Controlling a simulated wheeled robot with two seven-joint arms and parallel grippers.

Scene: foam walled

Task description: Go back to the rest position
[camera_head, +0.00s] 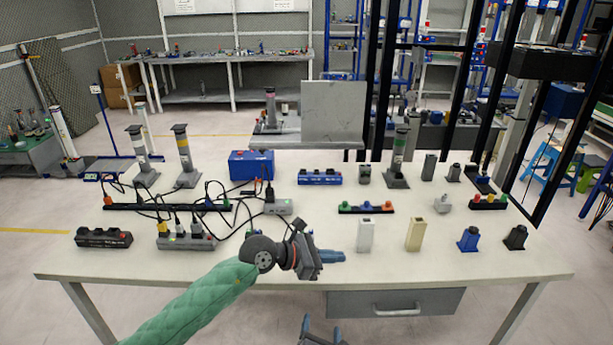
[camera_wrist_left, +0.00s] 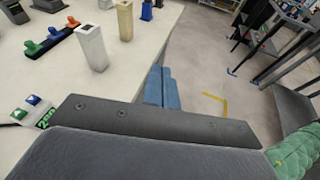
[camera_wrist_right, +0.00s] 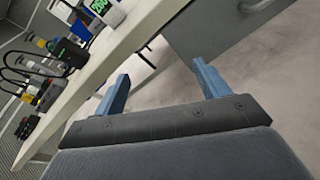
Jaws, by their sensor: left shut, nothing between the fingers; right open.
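My left gripper (camera_head: 333,256) is over the front part of the white table, near its front edge, at the end of the green-sleeved arm. Its blue fingers are shut together with nothing between them, as the left wrist view (camera_wrist_left: 162,88) also shows. My right gripper (camera_head: 320,332) is low at the bottom edge of the head view, in front of the table and below its top. In the right wrist view (camera_wrist_right: 160,82) its two blue fingers are wide apart and empty, near the table's front edge.
The white table (camera_head: 310,225) carries power strips, cables, a blue box (camera_head: 251,165) and several small upright blocks. A white block (camera_head: 366,235) and a beige block (camera_head: 415,234) stand right of my left gripper. A grey drawer (camera_head: 396,303) hangs under the front edge. Floor in front is clear.

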